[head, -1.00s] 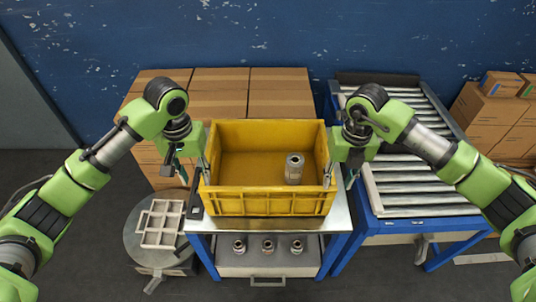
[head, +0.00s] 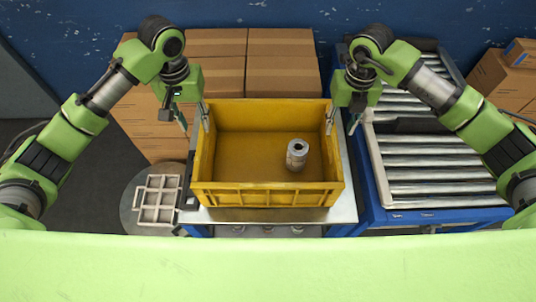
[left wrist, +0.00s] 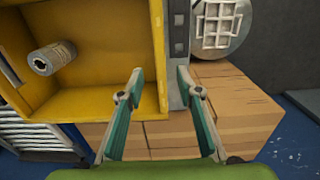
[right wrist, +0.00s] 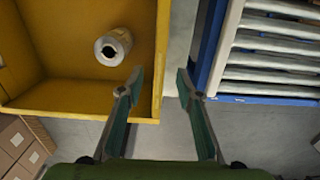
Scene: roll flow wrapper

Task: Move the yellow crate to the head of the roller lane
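The yellow crate (head: 265,195) stands upright on a steel-topped table, with a grey metal roll (head: 297,155) standing inside toward its right. My left gripper (head: 194,120) is at the crate's left wall; in the left wrist view its open fingers (left wrist: 160,85) sit either side of the crate's wall (left wrist: 158,50). My right gripper (head: 341,122) is at the right wall; in the right wrist view its open fingers (right wrist: 160,85) also straddle the wall line, with a gap. The roller lane (head: 430,170) lies to the right of the table, on a blue frame.
Cardboard boxes (head: 280,75) are stacked behind the crate, and more boxes (head: 500,85) stand at far right. A divided tray (head: 157,200) rests on a round stand at left. A bare table strip (head: 280,214) shows in front of the crate.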

